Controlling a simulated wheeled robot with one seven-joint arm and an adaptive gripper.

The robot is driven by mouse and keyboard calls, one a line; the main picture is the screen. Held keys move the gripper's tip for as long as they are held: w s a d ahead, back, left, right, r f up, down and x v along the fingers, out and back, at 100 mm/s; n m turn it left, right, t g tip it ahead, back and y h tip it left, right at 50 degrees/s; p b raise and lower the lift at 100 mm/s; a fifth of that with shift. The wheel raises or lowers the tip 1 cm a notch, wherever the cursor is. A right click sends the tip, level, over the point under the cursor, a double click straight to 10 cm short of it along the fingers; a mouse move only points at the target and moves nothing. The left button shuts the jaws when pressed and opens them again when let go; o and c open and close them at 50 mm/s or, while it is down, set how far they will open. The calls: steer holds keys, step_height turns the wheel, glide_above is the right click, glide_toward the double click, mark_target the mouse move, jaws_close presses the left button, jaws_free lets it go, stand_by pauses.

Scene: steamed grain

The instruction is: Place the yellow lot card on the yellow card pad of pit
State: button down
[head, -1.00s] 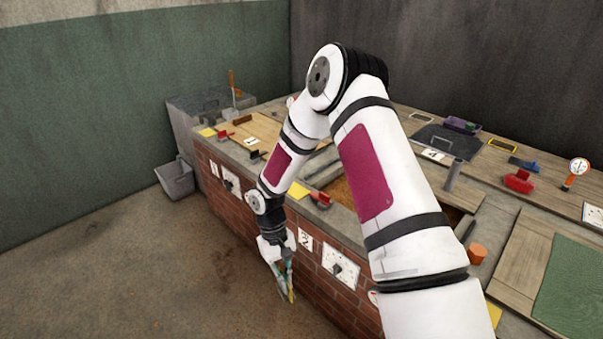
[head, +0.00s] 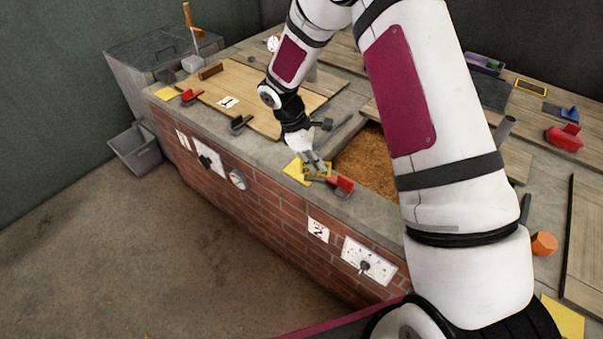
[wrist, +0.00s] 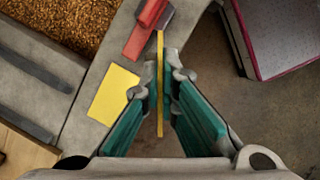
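My gripper (wrist: 161,88) has its teal fingers closed on the yellow lot card (wrist: 160,67), which shows edge-on as a thin upright strip in the wrist view. In the head view my gripper (head: 318,165) is over the counter's front ledge, by the open pit's near left corner. The yellow card pad (wrist: 113,93) lies flat on the ledge, left of the card in the wrist view; it also shows in the head view (head: 294,174). The card's height above the ledge cannot be told.
A red-handled clamp (head: 342,184) stands close to the gripper, right of the pad. The open pit (head: 371,158) holds brown grain. The brick front (head: 270,213) drops to open floor.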

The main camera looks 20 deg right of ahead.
steer(key=w+a+r+n+t+b, duration=0.1)
steer(key=w+r+n+t+b, duration=0.4)
steer(key=w+n, duration=0.5)
steer(key=shift+s+a+f+n+g+y+b, duration=0.1)
steer(key=shift+s+f+n+b, duration=0.3)
steer(key=shift+f, duration=1.3)
steer(key=shift+s+a+f+n+g+y+b, duration=0.2)
steer(key=shift+f+b, duration=0.45)
steer(key=shift+f, duration=1.05)
steer(key=shift+s+d+f+n+b, duration=0.15)
steer(key=shift+f+n+b, duration=0.3)
steer(key=shift+f, duration=1.25)
steer(key=shift+f, duration=0.2)
steer(key=c, duration=1.9)
jaws_free()
steer(key=shift+o, duration=0.5)
steer(key=shift+r, duration=0.1)
